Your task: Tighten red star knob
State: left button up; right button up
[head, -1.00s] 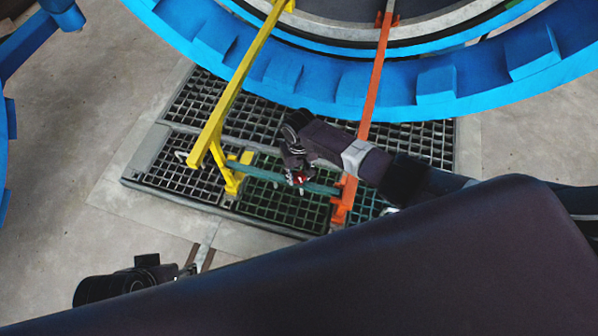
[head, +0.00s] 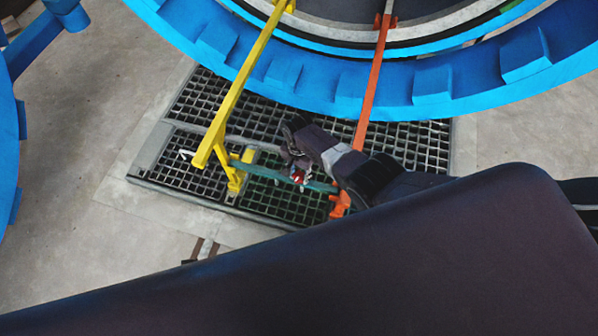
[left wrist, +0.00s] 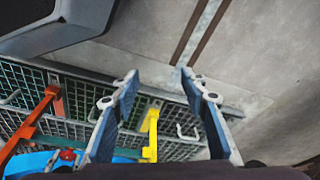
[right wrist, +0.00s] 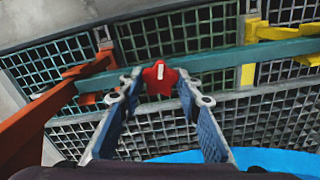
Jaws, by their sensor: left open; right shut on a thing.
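The red star knob (head: 298,177) sits on a teal crossbar (head: 265,173) that runs between a yellow rail and an orange rail. In the right wrist view the red star knob (right wrist: 159,78) is between the fingertips of my right gripper (right wrist: 158,84), which is shut on it. In the head view my right gripper (head: 298,166) reaches the knob from above. My left gripper (left wrist: 159,78) is open and empty in its wrist view, away from the knob (left wrist: 67,155), which shows small at lower left there. My left gripper is out of the head view.
The yellow rail (head: 235,95) and orange rail (head: 376,80) run from the blue autoclave ring (head: 290,75) towards the crossbar. Floor grating (head: 215,105) lies below. A hooked pale rod (head: 187,153) sticks out near the yellow rail. Bare concrete floor (head: 80,190) is at left.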

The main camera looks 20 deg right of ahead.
jog(key=shift+m, duration=1)
jog(key=m, duration=0.2)
jog(key=shift+m+p, duration=0.3)
jog(key=m, duration=0.4)
jog(key=shift+m, duration=0.3)
jog(key=m, duration=0.3)
jog(key=shift+m, duration=1)
pick_arm(q)
jog(key=shift+s+f, duration=0.25)
jog(key=shift+f, duration=0.35)
jog(key=shift+s+f, duration=0.2)
jog(key=shift+f, duration=0.35)
pick_arm(e)
jog(key=shift+m, duration=0.5)
